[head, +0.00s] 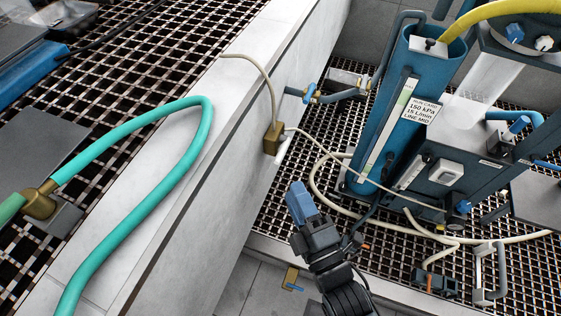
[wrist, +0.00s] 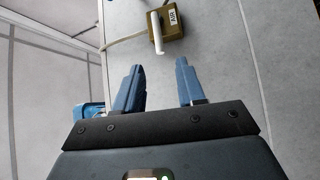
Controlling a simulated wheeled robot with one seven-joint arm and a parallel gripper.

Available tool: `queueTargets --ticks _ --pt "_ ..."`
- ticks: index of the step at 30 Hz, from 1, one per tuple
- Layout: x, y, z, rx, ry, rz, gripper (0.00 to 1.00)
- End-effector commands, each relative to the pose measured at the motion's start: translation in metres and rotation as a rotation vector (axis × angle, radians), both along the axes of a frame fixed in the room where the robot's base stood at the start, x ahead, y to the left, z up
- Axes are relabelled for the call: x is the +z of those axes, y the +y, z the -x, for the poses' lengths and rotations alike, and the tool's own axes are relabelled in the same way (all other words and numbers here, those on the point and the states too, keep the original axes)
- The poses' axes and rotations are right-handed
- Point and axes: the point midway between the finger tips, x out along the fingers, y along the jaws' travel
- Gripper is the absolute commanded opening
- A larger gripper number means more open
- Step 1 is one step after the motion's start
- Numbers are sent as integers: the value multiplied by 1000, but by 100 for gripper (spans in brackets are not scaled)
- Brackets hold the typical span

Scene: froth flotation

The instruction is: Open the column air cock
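The column air cock is a small brass block (head: 273,138) on the side of the pale wall, with thin pale hoses joined to it. In the wrist view the brass block (wrist: 173,23) bears a small label that seems to read AIR. Its white lever (wrist: 157,34) points down the picture toward my gripper; in the head view the lever (head: 281,152) shows just below the block. My gripper (wrist: 159,65) is open, with its blue fingers apart and nothing between them. The lever's end lies just beyond the fingertips, not touching. In the head view my gripper (head: 297,186) is below the cock.
The blue column (head: 385,120) with a pressure and flow label stands at the right, over grating. A blue-handled valve (head: 310,93) sits on a pipe behind the cock. A teal hose (head: 150,205) lies over the wall top. Open space lies around my gripper.

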Motion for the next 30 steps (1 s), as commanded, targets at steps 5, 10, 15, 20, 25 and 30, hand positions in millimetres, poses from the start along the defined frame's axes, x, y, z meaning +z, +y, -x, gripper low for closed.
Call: queueTargets --ticks 5,10,15,20,25,30 --pt "3 8 -14 2 -14 14 39" --pt "7 18 -37 2 -14 12 39" --pt "9 28 -59 1 -11 12 39" --pt "11 33 -71 1 -10 12 39" --pt "11 35 -74 1 -10 12 39" --pt "11 35 -73 0 -9 12 38"
